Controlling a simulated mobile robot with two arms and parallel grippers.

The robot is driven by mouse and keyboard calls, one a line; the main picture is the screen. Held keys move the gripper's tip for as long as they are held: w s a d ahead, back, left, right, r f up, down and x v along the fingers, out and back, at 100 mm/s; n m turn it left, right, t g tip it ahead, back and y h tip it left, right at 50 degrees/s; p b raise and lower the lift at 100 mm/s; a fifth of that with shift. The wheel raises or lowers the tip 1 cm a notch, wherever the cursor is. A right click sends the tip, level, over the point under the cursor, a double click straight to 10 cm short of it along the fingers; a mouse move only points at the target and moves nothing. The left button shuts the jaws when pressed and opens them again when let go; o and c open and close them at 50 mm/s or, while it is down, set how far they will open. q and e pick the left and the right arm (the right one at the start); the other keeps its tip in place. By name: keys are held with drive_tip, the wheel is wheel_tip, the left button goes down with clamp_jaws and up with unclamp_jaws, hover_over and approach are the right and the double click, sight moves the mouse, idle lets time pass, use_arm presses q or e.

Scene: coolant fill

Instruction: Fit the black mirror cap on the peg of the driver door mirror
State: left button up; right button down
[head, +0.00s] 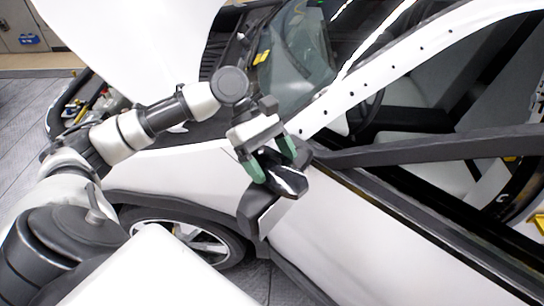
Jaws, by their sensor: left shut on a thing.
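My left gripper (273,167) reaches in from the left over the white car's front wing. Its two green fingers are shut on the black mirror cap (287,180), a glossy dark piece between the fingertips. The driver door mirror (257,212) is dark with a grey face and sits just below the cap, at the front corner of the door. The cap is at or very close to the mirror's upper side; I cannot tell whether they touch. The peg is hidden behind the cap and fingers. My right gripper is not in view.
The white car door (340,235) lies below and right of the mirror, with an open window frame above it. The windscreen (300,60) is behind. The raised white bonnet (130,45) stands at upper left. The front wheel (190,238) is below my arm.

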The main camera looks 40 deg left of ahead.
use_arm(q)
drive_tip(key=shift+s+f, duration=0.1)
drive_tip(key=shift+f, duration=0.55)
drive_tip(key=o, duration=0.8)
drive_tip(key=shift+o, duration=0.2)
drive_tip(key=b+v, duration=0.2)
drive_tip(key=v, duration=0.9)
drive_tip(key=shift+b, duration=0.4)
